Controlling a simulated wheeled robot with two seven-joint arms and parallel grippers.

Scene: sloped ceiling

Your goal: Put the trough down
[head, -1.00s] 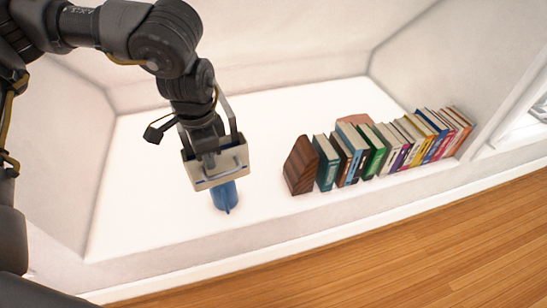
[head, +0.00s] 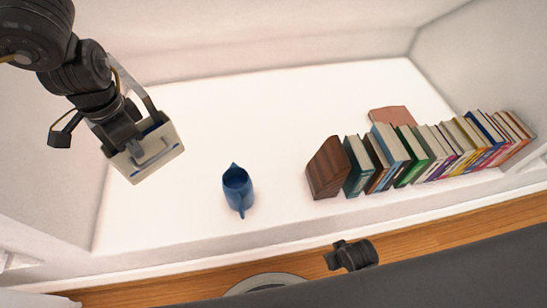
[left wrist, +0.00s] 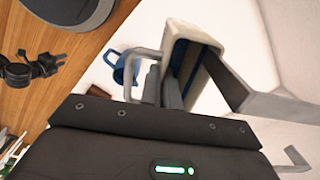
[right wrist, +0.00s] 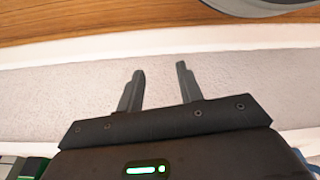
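The trough (head: 147,152) is a cream, box-like piece with a blue stripe and grey metal arms. My left gripper (head: 137,146) holds it in the air over the left end of the white alcove ledge (head: 180,215). In the left wrist view the trough (left wrist: 180,62) is beside and beyond the fingers (left wrist: 162,75), which are close together against its grey metalwork; the exact contact is partly hidden. My right gripper (right wrist: 160,75) is open and empty in the right wrist view, over a pale surface by the wooden floor.
A blue jug (head: 238,188) stands upright on the ledge, right of the trough. A wooden bookend (head: 327,170) and a row of books (head: 405,155) fill the right, with a reddish flat thing (head: 391,115) behind. The ledge's back left and middle are clear.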

